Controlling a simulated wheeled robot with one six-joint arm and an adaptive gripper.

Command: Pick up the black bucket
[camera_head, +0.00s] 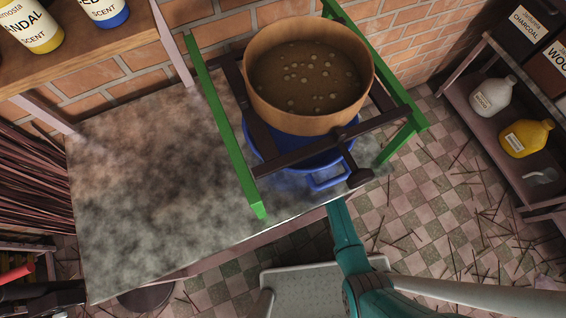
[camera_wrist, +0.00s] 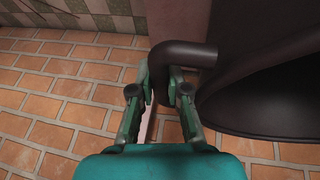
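A black bucket (camera_wrist: 265,75) fills the right side of the wrist view, large and close, cut off by the picture's edge. Its thick curved handle (camera_wrist: 185,53) stands out to the left. My gripper (camera_wrist: 161,80) has one teal finger on each side of this handle, and the fingertips appear closed against it. In the head view my teal arm reaches to the front edge of the table and its end goes out of sight there. My gripper and the held bucket do not show in that view.
The mottled table (camera_head: 150,190) is largely bare on its left. A green-framed stand (camera_head: 228,130) holds a brown basin (camera_head: 345,110) over a blue pot (camera_head: 328,178). A shelf (camera_head: 470,125) with bottles stands right. A dark round thing (camera_head: 147,298) lies below the table. Sticks litter the floor.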

